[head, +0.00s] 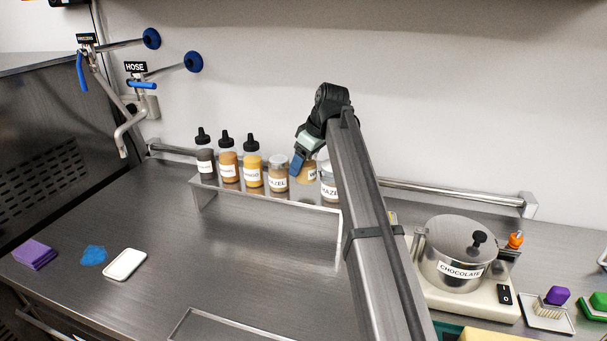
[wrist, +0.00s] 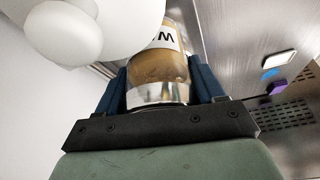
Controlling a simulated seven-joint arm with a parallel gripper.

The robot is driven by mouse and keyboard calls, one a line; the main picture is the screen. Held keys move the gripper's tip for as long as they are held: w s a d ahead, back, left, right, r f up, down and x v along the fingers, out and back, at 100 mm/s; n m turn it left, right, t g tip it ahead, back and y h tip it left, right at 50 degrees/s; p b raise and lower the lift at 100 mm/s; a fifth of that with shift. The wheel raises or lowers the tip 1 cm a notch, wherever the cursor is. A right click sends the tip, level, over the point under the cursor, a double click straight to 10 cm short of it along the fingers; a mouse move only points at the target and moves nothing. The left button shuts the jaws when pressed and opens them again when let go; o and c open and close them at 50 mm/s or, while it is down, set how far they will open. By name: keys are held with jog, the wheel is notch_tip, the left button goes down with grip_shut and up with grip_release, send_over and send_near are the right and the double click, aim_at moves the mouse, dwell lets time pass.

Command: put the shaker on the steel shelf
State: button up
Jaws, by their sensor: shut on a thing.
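The shaker (head: 309,174), a clear jar with brown contents and a white label, is at the right part of the raised steel shelf (head: 235,190). In the wrist view the shaker (wrist: 158,72) is upright between two blue fingers, its metal cap toward my gripper (wrist: 160,88). My gripper (head: 299,163) reaches down over it from above and is shut on it. Its label is mostly cut off, and my arm and gripper hide part of it. I cannot tell whether its base touches the shelf.
Several dark-capped bottles (head: 228,165) and a hazel jar (head: 278,178) stand on the shelf to the left. Another labelled jar (head: 328,190) is close on the right, partly behind my arm. A chocolate pot (head: 458,250) stands at right.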

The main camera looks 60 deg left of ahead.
aim_at(304, 174)
jog(key=shift+f, duration=1.9)
jog(key=shift+f, duration=0.1)
jog(key=o, duration=1.1)
jog(key=v, duration=1.2)
